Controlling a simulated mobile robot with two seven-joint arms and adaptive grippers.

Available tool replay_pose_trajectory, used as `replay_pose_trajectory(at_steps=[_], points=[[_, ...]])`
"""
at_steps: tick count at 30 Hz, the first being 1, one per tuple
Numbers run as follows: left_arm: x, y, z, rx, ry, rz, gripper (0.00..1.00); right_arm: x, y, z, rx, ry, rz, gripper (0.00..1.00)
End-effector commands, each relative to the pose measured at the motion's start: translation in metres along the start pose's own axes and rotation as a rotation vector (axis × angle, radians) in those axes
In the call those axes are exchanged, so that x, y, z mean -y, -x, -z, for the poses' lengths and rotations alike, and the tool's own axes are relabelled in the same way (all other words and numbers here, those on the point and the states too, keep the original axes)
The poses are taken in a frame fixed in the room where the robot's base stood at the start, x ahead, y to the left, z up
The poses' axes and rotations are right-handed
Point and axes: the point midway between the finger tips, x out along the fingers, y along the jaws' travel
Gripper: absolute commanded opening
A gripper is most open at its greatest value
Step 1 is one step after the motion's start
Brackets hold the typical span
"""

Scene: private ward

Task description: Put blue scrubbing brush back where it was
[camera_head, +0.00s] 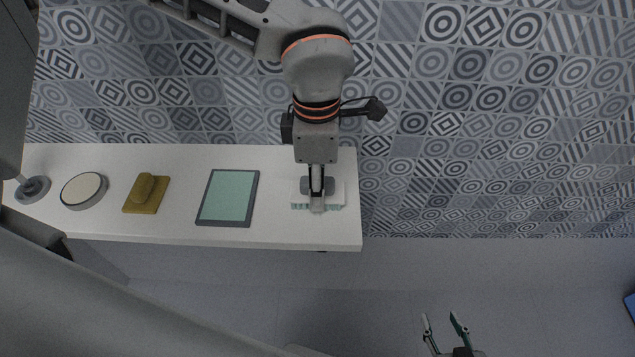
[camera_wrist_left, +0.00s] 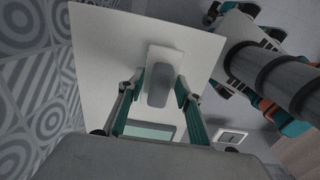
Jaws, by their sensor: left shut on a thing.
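A brush with a grey handle, pale base and blue-green bristles (camera_head: 334,206) is at the right end of the white table. It looks pale rather than plainly blue. My left gripper (camera_head: 316,190) points down over it and is shut on its handle. In the left wrist view the grey handle (camera_wrist_left: 158,85) and pale base lie between the two fingers. The gripper hides part of the brush in the head view, and I cannot tell if the bristles touch the table. My right gripper (camera_head: 446,322) is open and empty at the bottom right, away from the table.
On the white table (camera_head: 282,215), left of the brush, lie a green panel with a dark frame (camera_head: 228,197), a yellow block-like thing on a base (camera_head: 146,193), a round dish (camera_head: 84,190) and a grey round-based thing (camera_head: 33,189). A patterned wall stands behind.

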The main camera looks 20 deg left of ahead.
Motion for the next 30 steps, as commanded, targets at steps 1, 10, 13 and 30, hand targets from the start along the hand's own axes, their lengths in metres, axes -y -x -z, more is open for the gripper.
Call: replay_pose_trajectory(at_steps=[1,10,13,30], points=[[0.0,-0.001,0.0,0.001,0.0,0.0,0.14,0.0,0.0,0.0,0.0,0.0,0.0,0.4],[0.0,-0.002,0.0,0.001,0.001,0.0,0.45,0.0,-0.001,-0.001,0.001,0.0,0.0,0.4],[0.0,-0.001,0.0,0.001,0.001,-0.001,0.51,0.0,0.0,-0.001,0.001,0.0,0.0,0.4],[-0.002,0.037,-0.001,0.004,0.002,-0.005,0.51,-0.001,0.0,0.001,0.0,0.001,-0.001,0.4]])
